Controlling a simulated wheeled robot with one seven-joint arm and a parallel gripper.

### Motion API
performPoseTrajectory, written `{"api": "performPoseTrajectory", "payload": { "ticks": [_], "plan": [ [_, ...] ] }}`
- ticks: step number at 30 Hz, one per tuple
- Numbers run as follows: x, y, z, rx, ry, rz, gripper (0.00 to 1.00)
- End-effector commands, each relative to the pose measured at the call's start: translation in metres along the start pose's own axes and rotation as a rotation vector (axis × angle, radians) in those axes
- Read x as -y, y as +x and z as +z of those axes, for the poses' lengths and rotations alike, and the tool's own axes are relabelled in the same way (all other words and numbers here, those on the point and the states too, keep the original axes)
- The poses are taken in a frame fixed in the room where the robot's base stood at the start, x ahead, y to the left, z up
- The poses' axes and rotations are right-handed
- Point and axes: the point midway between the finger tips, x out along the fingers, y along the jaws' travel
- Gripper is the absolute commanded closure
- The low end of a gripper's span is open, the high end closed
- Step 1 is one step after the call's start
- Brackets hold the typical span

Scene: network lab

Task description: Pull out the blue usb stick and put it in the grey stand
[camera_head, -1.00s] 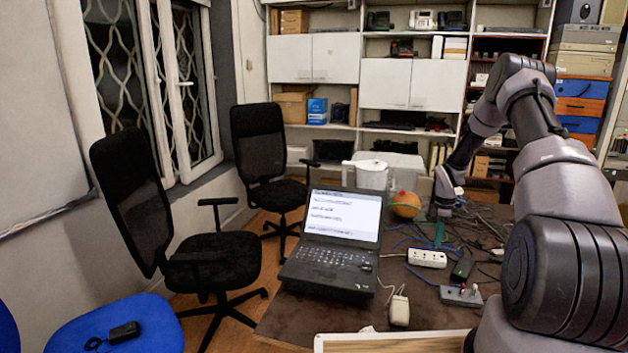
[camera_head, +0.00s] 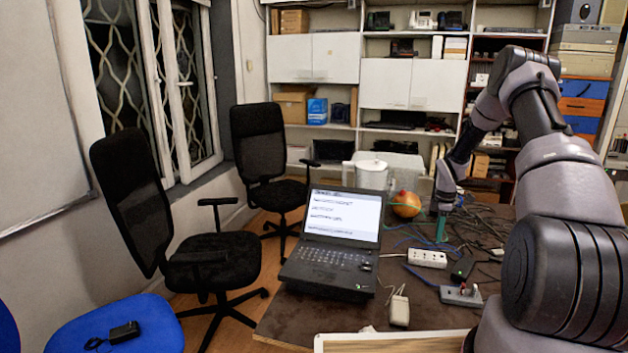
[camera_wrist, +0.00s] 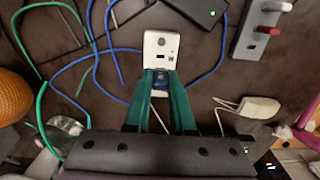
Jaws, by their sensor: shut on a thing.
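My gripper (camera_wrist: 160,88) has teal fingers shut on the blue usb stick (camera_wrist: 160,82). The stick shows as a small dark blue piece between the fingertips, at the end of the white hub (camera_wrist: 160,52). Whether it still sits in a port, I cannot tell. In the head view my gripper (camera_head: 440,240) points down just behind the hub (camera_head: 427,258), and the stick is too small to make out. The grey stand (camera_wrist: 246,42) lies at upper right in the wrist view, holding a red stick and a whitish one. It also shows in the head view (camera_head: 461,297).
A black box (camera_wrist: 197,9) lies between hub and stand. Blue and green cables surround the hub. An orange ball (camera_head: 406,204) lies behind, left of my gripper. A laptop (camera_head: 330,260) and a white mouse-like device (camera_head: 399,309) stand left and in front.

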Motion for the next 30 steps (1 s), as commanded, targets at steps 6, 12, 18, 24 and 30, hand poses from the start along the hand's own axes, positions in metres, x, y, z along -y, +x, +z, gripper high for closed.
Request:
{"api": "performPoseTrajectory", "payload": {
  "ticks": [6, 12, 18, 24, 30],
  "plan": [
    [0.0, -0.011, 0.0, 0.0, 0.001, 0.0, 1.0],
    [0.0, -0.022, 0.0, 0.0, 0.001, 0.001, 1.0],
    [0.0, -0.031, 0.0, 0.0, 0.001, 0.0, 1.0],
    [0.0, -0.035, 0.0, 0.0, 0.001, -0.001, 1.0],
    [0.0, -0.035, 0.0, 0.0, 0.0, -0.001, 1.0]
  ]
}}
